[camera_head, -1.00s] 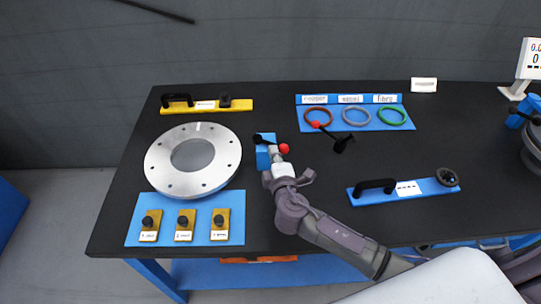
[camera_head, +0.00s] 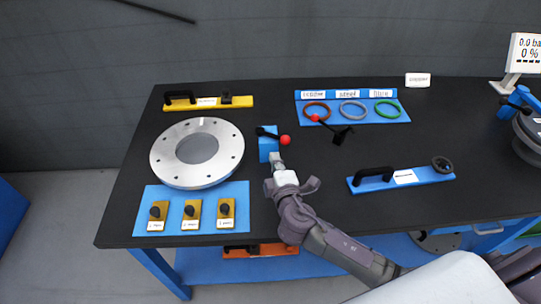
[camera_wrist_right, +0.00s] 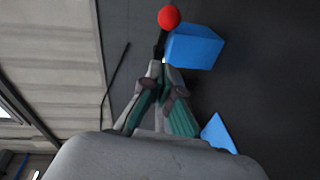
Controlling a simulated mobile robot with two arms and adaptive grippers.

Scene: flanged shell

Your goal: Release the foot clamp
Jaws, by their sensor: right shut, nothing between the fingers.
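A blue clamp block (camera_head: 267,150) stands just right of the metal flange (camera_head: 168,165). A black lever with a red knob (camera_head: 285,140) lies across its top, the knob sticking out to the right. My right gripper (camera_head: 277,160) is shut and empty, low on the near side of the block and knob. In the right wrist view the red knob (camera_wrist_right: 169,18) and blue block (camera_wrist_right: 195,47) lie beyond the closed fingertips (camera_wrist_right: 160,82); I cannot tell whether they touch the block. My left gripper is not in view.
A blue mat (camera_head: 240,190) with several yellow knobbed blocks lies in front of the flange. A yellow bar (camera_head: 240,101) lies behind. Table between is clear.

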